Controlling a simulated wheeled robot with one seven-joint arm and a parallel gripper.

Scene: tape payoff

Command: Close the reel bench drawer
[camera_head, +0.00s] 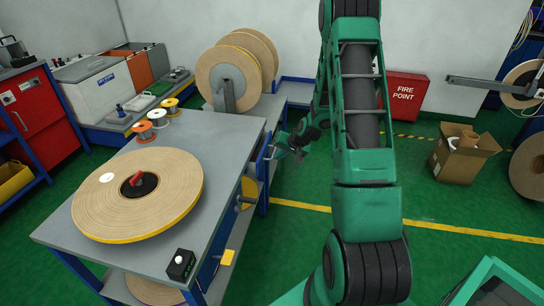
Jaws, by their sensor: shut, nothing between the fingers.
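The reel bench (221,128) has a grey top and a blue frame and stands at the left in the head view. A narrow blue-grey drawer front (263,163) seems to show edge-on under the top's right edge. How far out it stands I cannot tell. My gripper (277,152) is small in the picture, just right of the bench's far right edge. It is shut and empty, close to the drawer front; whether they touch I cannot tell. My green arm hides part of the room behind it.
A large tape reel (165,190), small spools (158,117) and a black button box (180,265) sit on the bench top. Upright reels (228,75) stand behind. A carton (462,155) stands at the right. Green floor (300,235) right of the bench is clear.

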